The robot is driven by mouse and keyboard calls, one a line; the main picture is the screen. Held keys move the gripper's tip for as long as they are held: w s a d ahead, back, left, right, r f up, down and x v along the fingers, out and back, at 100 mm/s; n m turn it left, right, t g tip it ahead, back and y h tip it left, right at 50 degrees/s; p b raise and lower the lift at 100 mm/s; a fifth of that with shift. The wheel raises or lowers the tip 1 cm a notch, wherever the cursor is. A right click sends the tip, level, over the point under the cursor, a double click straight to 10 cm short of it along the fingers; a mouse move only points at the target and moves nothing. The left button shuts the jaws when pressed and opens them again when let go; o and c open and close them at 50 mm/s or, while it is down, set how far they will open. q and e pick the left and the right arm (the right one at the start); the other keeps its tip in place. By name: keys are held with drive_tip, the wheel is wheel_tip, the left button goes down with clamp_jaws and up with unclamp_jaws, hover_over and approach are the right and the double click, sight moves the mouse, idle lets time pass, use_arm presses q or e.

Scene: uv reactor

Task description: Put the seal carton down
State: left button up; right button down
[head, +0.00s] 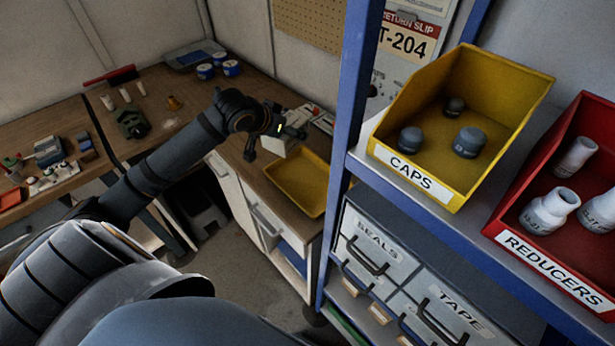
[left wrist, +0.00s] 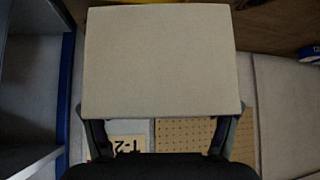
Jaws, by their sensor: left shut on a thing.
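The seal carton, a plain pale box (left wrist: 160,62), fills the upper middle of the left wrist view. My left gripper (left wrist: 163,135) is shut on it, one finger at each side of its near end. In the head view the gripper (head: 272,122) is over the far bench, and a whitish part of the carton (head: 281,146) shows beneath it, near the yellow tray. The arm and gripper hide part of the carton there, and I cannot tell whether it touches the bench. My right gripper is in neither view.
An empty yellow tray (head: 285,186) lies on the bench's near end. At right a blue-framed shelf (head: 345,150) holds a yellow CAPS bin (head: 415,185) and a red REDUCERS bin (head: 545,270), above SEALS (head: 375,248) and TAPE (head: 455,308) drawers. Small parts crowd the left bench.

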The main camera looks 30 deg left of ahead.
use_arm(q)
drive_tip(key=s+d+f+m+h, duration=0.25)
drive_tip(key=s+d+f, duration=0.25)
drive_tip(key=s+d, duration=0.55)
hover_over(318, 175)
drive_tip(key=s, duration=0.4)
drive_tip(key=shift+y, duration=0.35)
drive_tip(key=f, duration=0.6)
drive_tip(key=a+f, duration=0.1)
drive_tip(key=f, duration=0.2)
drive_tip(key=shift+w+b, duration=0.1)
drive_tip(key=shift+b, duration=0.25)
drive_tip(key=shift+w+f, duration=0.15)
wheel_tip(318, 175, down, 3)
drive_tip(key=shift+w+f+p, duration=0.1)
drive_tip(key=shift+w+p, duration=0.05)
drive_tip(key=shift+p, duration=0.6)
drive_tip(key=shift+f, duration=0.2)
drive_tip(key=shift+f, duration=0.1)
